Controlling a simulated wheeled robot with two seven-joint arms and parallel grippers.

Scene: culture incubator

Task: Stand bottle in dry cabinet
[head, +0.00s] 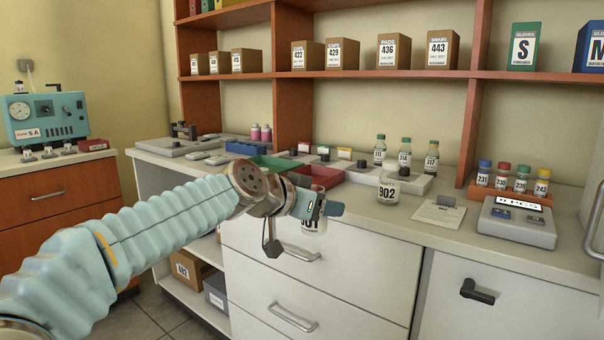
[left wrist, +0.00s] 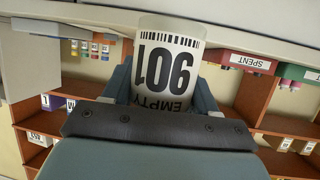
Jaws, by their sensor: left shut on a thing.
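My left gripper (head: 316,206) is shut on a bottle (head: 314,227) in front of the counter edge, above the drawers. In the left wrist view the held bottle (left wrist: 165,65) has a white label reading 901 and EMPTY, and sits between both fingers. In the head view the gripper covers much of it. A similar bottle labelled 902 (head: 388,190) stands upright on the counter to the right. A closed white door with a black handle (head: 484,292) is at the lower right; I cannot tell whether it is the dry cabinet. My right gripper is not in view.
Boxes (head: 394,50) fill the shelf above. Drawer handles (head: 298,254) stick out below the gripper.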

